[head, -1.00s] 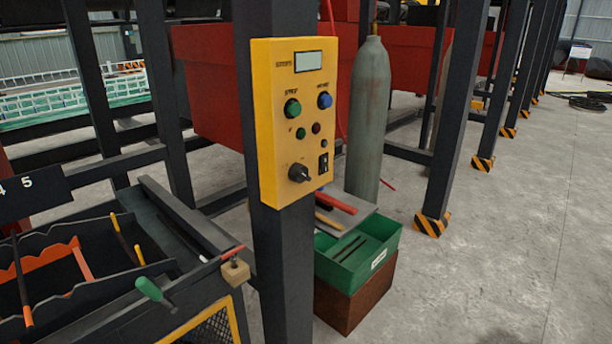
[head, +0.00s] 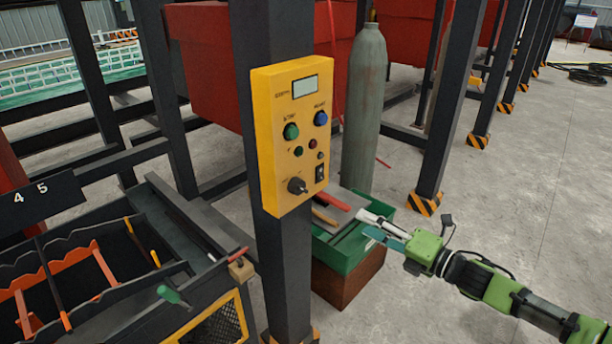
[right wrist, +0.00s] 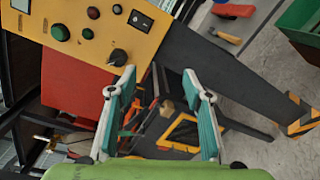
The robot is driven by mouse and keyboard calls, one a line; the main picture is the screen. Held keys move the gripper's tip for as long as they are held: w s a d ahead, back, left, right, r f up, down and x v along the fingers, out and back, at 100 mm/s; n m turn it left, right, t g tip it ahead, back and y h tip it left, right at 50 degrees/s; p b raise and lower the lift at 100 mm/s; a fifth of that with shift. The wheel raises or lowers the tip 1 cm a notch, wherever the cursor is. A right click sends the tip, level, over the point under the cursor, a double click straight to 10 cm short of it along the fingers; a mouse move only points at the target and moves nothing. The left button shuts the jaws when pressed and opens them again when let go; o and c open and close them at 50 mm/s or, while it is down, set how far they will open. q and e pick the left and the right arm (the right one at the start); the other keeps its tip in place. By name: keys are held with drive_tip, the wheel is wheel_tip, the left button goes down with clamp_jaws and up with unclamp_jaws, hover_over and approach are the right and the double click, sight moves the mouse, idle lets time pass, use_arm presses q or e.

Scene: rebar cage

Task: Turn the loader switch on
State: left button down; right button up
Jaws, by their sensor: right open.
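A yellow control box (head: 262,150) is fixed to a dark upright post in the head view. It carries a small display, green and blue buttons, small lamps, a black rocker switch (head: 320,173) and a black rotary knob (head: 297,186). I cannot read which one is labelled loader. In the right wrist view the box (right wrist: 80,25) is at upper left, with the knob (right wrist: 118,57) and rocker (right wrist: 140,19). My right gripper (head: 370,225) is open and empty, right of and below the box, apart from it. Its fingers (right wrist: 160,78) spread below the knob in the wrist view. My left gripper is not in view.
The dark post (head: 285,270) stands under the box. A green crate (head: 345,255) on a brown block is behind my right gripper. A grey gas cylinder (head: 365,110) stands behind. A tool bin (head: 110,320) is at lower left.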

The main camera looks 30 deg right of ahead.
drive_tip(key=a+r+n+y, duration=0.3)
drive_tip(key=a+r+n, duration=0.15)
drive_tip(key=r, duration=0.25)
approach(305, 190)
drive_tip(key=shift+w, duration=0.6)
drive_tip(key=shift+m, duration=0.45)
drive_tip(key=p+x, duration=0.1)
drive_tip(key=x, duration=0.2)
drive_tip(key=p+x, duration=0.2)
drive_tip(key=x, duration=0.1)
drive_tip(key=shift+w+a+r, duration=0.2)
drive_tip(key=shift+w+a, duration=0.05)
drive_tip(key=shift+a, duration=0.1)
drive_tip(key=shift+x, duration=1)
drive_tip(key=shift+f, duration=0.15)
drive_tip(key=c, duration=1.1)
